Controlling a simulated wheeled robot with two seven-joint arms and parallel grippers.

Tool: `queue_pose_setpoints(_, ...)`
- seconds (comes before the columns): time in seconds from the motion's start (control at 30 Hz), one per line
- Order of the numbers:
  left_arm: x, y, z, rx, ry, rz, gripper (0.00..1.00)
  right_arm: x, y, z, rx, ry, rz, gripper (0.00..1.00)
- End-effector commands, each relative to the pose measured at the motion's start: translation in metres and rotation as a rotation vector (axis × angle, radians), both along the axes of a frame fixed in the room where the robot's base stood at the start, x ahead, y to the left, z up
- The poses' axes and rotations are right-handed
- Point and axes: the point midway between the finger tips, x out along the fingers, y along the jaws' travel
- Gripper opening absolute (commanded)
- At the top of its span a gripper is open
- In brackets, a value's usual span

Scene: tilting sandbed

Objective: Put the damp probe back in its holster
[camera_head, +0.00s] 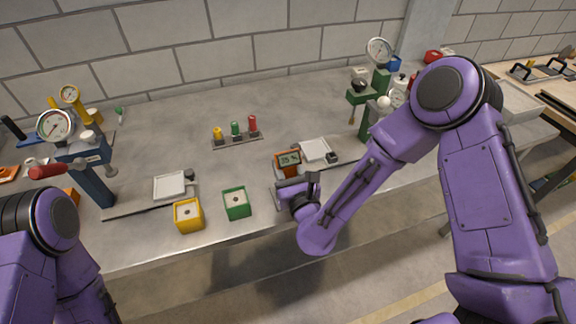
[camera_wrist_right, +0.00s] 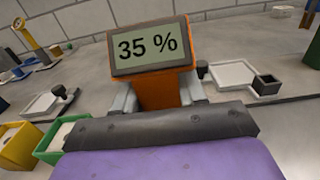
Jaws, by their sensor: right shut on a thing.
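The damp probe (camera_head: 288,162) is an orange handheld body with a dark-framed display; in the right wrist view its screen (camera_wrist_right: 148,46) reads 35 %. My right gripper (camera_head: 293,182) is shut on the orange body, with grey fingers on both sides in the wrist view (camera_wrist_right: 158,95). The probe's lower end is hidden behind the gripper. A small dark open-topped box (camera_head: 332,158), perhaps the holster, stands at the right corner of a white tray; it also shows in the right wrist view (camera_wrist_right: 266,84). It is empty as far as I see. My left gripper is out of view.
The white tray (camera_head: 315,150) lies just right of the probe. Yellow (camera_head: 188,216) and green (camera_head: 236,204) sand-filled boxes stand at the front edge. Coloured plugs (camera_head: 236,132) stand mid-table. Gauge stands rise at left (camera_head: 92,172) and right (camera_head: 381,82).

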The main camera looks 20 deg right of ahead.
Motion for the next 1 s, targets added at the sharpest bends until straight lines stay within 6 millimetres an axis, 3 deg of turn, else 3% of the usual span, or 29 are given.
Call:
queue_pose_setpoints(0.37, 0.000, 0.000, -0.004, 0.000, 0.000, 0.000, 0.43, 0.000, 0.000, -0.004, 0.000, 0.000, 0.000, 0.19)
queue_pose_setpoints(0.4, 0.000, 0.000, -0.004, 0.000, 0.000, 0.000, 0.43, 0.000, 0.000, -0.004, 0.000, 0.000, 0.000, 0.50)
queue_pose_setpoints(0.47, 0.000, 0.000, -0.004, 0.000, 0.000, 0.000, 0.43, 0.000, 0.000, -0.004, 0.000, 0.000, 0.000, 0.70)
queue_pose_setpoints(0.8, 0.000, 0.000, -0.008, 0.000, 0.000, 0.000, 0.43, -0.004, 0.000, -0.006, 0.000, 0.001, 0.001, 0.70)
queue_pose_setpoints(1.0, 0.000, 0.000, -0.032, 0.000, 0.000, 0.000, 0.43, -0.045, -0.001, -0.011, 0.001, 0.002, 0.003, 0.70)
